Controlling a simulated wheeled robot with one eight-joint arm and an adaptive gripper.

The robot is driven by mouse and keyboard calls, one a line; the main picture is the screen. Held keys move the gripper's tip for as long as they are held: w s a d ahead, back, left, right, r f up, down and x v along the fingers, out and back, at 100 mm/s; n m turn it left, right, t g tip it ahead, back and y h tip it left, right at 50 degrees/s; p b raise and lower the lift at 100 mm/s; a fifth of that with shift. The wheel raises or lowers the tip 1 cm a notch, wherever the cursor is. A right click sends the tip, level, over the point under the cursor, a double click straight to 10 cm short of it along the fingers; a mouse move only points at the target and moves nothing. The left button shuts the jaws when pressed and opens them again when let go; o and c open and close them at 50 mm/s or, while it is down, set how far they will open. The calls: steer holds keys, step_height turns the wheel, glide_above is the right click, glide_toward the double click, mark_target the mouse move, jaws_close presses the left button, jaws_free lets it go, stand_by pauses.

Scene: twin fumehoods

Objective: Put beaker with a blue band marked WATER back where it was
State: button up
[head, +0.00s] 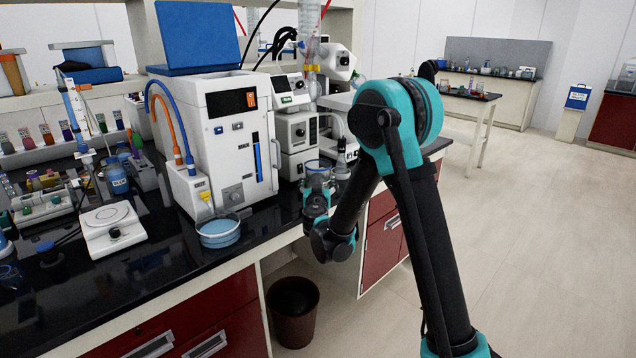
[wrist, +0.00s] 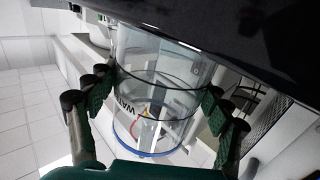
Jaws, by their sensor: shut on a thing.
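The clear beaker with a blue band and dark WATER lettering (wrist: 150,112) fills the middle of the wrist view. My gripper (wrist: 157,88) is shut on it, with dark green-padded fingers on both sides of its wall. In the head view the beaker's rim (head: 318,165) shows above my gripper (head: 317,190), by the front of the bench beside the white machine. My wrist hides much of the beaker there. I cannot tell whether its base touches anything or whether it holds liquid.
The black bench top (head: 160,255) carries a white machine (head: 222,140) with a blue-water dish (head: 219,232) before it. A white balance (head: 112,228) and racks of bottles stand left. Grey instruments (head: 298,135) stand behind my gripper. A brown bin (head: 293,310) is on the floor below.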

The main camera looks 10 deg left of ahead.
steer(key=o, duration=1.9)
steer(key=shift+f, duration=0.1)
steer(key=shift+c, duration=0.2)
